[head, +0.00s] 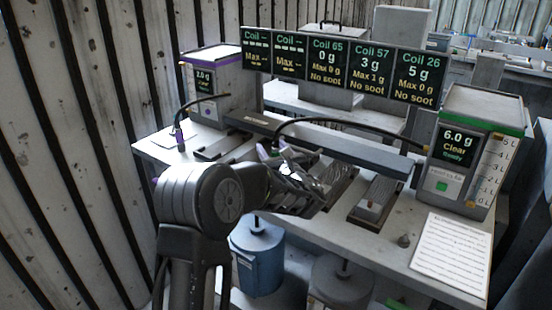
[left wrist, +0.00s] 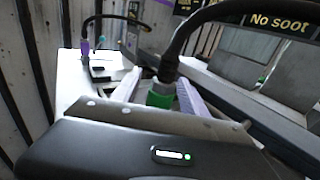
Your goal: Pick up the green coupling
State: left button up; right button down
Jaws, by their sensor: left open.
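The green coupling (left wrist: 159,98) is on the end of a black hose in the left wrist view. It shows upright between the two pale fingers of my left gripper (left wrist: 158,80), with a gap visible on each side. In the head view my left gripper (head: 277,156) is over the middle of the bench, at the left end of the hose (head: 345,122) that arcs from the right machine. A small patch of green shows at the fingers there, and the rest of the coupling is mostly hidden. My left gripper is open. My right gripper is not in view.
A purple coupling (head: 180,141) on another black hose stands at the left of the bench (head: 430,262). A machine with a green band (head: 475,150) stands at the right, one with a purple band (head: 215,90) at the left. A printed sheet (head: 452,248) lies front right.

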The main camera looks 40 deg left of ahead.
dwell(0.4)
pick_arm(q)
grip_shut()
dwell(0.4)
